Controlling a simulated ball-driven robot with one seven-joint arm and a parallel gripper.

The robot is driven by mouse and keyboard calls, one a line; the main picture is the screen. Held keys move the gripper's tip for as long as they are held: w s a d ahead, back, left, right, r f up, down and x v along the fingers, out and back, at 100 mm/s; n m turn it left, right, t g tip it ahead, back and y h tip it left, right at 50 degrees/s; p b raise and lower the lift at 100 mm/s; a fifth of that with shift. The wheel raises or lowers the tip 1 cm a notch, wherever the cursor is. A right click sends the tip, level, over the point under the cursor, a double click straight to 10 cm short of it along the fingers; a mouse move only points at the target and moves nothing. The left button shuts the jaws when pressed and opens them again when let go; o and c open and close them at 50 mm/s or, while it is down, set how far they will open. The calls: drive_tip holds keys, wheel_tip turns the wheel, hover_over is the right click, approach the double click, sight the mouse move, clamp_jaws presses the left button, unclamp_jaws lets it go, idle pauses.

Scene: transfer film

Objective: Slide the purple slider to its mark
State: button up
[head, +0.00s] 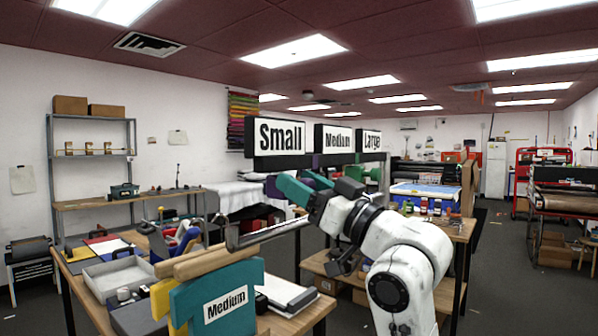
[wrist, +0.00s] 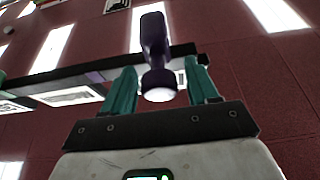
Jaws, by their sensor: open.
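The purple slider (wrist: 154,45) shows in the wrist view as a dark purple handle with a pale round end, standing out from a dark bar (wrist: 50,86). The handle's end lies between the two teal fingers of my gripper (wrist: 161,88), with gaps on both sides. A small purple patch (wrist: 95,77) sits on the bar to the left; I cannot tell if it is the mark. In the head view my gripper (head: 302,184) is open and raised under the hanging signs. A purple piece (head: 273,187) shows just left of its fingertips, partly hidden by them.
Small (head: 281,136), Medium (head: 338,139) and Large (head: 370,141) signs hang above my gripper. A cluttered wooden table (head: 305,322) with a teal Medium stand (head: 216,292) is at lower left. A second table (head: 455,232) with bottles stands behind my arm at right.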

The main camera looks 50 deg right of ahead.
drive_tip(key=shift+w+r, duration=0.25)
drive_tip(key=shift+w, duration=0.3)
clamp_jaws()
